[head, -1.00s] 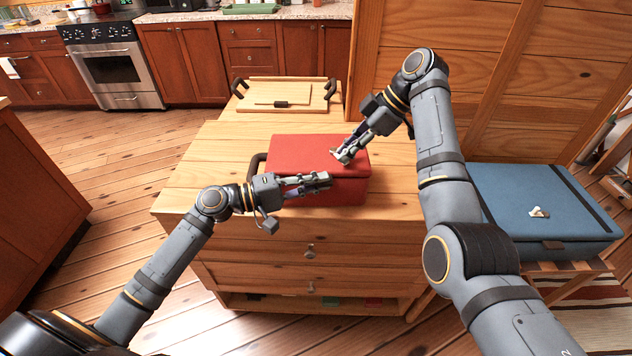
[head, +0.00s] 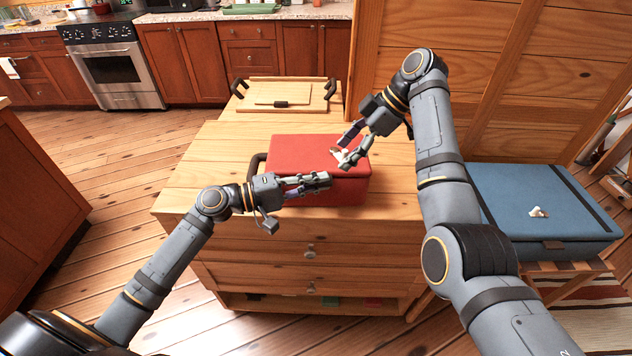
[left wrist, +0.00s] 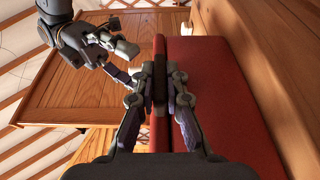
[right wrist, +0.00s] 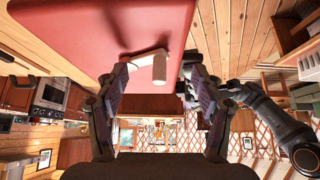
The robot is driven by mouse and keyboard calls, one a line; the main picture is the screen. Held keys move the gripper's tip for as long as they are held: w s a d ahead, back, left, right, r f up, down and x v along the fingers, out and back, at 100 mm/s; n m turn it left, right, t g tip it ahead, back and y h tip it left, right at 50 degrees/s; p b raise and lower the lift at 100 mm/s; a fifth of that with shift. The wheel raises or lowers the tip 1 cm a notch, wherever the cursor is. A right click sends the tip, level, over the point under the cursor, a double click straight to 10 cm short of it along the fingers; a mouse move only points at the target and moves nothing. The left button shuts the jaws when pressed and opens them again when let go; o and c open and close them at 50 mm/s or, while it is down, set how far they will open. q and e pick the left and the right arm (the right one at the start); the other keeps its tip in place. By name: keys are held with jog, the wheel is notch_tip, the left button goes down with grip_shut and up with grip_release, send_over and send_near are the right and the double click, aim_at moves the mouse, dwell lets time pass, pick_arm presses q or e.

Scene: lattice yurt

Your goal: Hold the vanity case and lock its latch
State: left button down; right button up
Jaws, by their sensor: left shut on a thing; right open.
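The red vanity case (head: 300,150) stands closed on the wooden cabinet. A small white latch piece (head: 337,154) is on top of its lid near the right end; in the right wrist view the latch (right wrist: 158,68) shows a white plate with a stubby cylinder. My right gripper (head: 349,153) is open, its fingers apart on either side of the latch. My left gripper (head: 326,180) is at the case's front face; in the left wrist view its fingers are shut on a dark front piece (left wrist: 160,85) by the lid seam. Fingers partly hide that piece.
A dark handle (head: 254,168) is on the case's left end. A wooden tray (head: 255,113) lies behind the case. A blue case (head: 530,195) rests on a low stand at the right. A plank wall (head: 480,60) rises behind. The cabinet top left of the case is clear.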

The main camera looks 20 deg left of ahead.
jog(key=shift+r, duration=3.5)
